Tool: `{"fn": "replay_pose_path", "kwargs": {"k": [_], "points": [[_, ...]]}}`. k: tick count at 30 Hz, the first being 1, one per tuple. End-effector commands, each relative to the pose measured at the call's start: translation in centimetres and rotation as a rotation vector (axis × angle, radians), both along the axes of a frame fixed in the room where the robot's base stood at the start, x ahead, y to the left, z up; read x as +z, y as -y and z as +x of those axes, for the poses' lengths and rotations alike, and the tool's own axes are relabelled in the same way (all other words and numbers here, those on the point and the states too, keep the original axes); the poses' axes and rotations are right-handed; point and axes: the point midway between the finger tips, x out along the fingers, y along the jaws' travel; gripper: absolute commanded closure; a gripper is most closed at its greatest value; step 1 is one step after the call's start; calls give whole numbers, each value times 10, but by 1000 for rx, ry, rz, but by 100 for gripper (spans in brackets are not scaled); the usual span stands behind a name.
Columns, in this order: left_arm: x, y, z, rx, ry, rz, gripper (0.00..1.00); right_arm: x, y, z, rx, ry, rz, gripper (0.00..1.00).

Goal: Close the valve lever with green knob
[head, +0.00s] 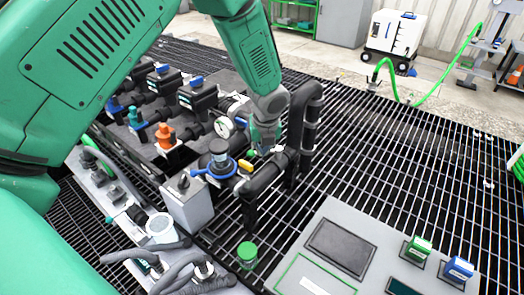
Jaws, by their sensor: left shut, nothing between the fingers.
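A round green knob (247,251) shows low in the middle of the head view, below the black pipe loop; whether it belongs to a valve lever I cannot tell. A blue-handled valve (218,167) and a yellow handle (246,166) are on the pipework above it. My left gripper (264,145) is shut and empty. It points down beside the pipe loop, close to the yellow handle and well above the green knob in the picture. Its fingertips are small and partly lost against the pipes, so contact is unclear. My right gripper is out of view.
A thick black pipe loop (306,110) stands just right of my left gripper. A pressure gauge (224,127) and an orange valve (164,136) are to the left. A grey panel (388,245) lies at lower right. The grated floor (400,150) beyond is open.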

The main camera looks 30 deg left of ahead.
Motion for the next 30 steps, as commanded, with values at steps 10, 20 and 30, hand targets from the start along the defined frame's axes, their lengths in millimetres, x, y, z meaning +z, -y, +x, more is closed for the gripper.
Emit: {"fn": "replay_pose_path", "kwargs": {"k": [10,20,30], "points": [[-73,-13,12,2,0,-2,100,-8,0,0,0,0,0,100],[-81,-37,39,4,5,-5,100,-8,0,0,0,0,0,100],[-79,-42,45,2,3,-5,100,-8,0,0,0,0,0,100]]}}
